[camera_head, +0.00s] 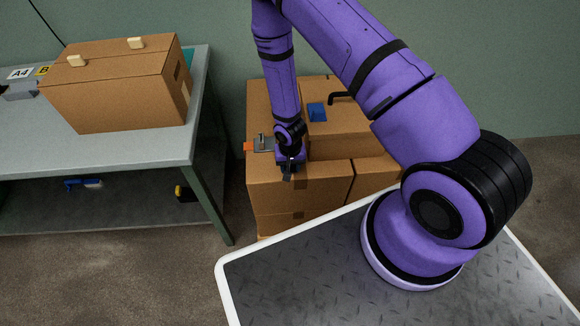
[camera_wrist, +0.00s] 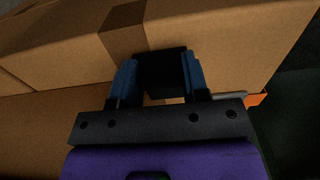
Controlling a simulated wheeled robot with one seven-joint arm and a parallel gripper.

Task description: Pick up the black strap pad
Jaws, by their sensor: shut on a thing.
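The black strap pad (camera_wrist: 163,70) is a dark block between the two blue fingers of my gripper (camera_wrist: 159,78) in the wrist view. My gripper is shut on it, with a finger against each side. In the head view my gripper (camera_head: 288,168) points down over the top of the front cardboard box (camera_head: 325,172). The pad is too small and dark there to tell apart from the fingers. I cannot tell whether the pad still touches the box.
A grey tool with an orange end (camera_head: 262,144) lies just left of my gripper. Behind stands a taller carton with a blue item (camera_head: 317,112) and a black bent handle (camera_head: 342,97) on top. A grey table (camera_head: 120,150) with a large cardboard box (camera_head: 120,90) stands left.

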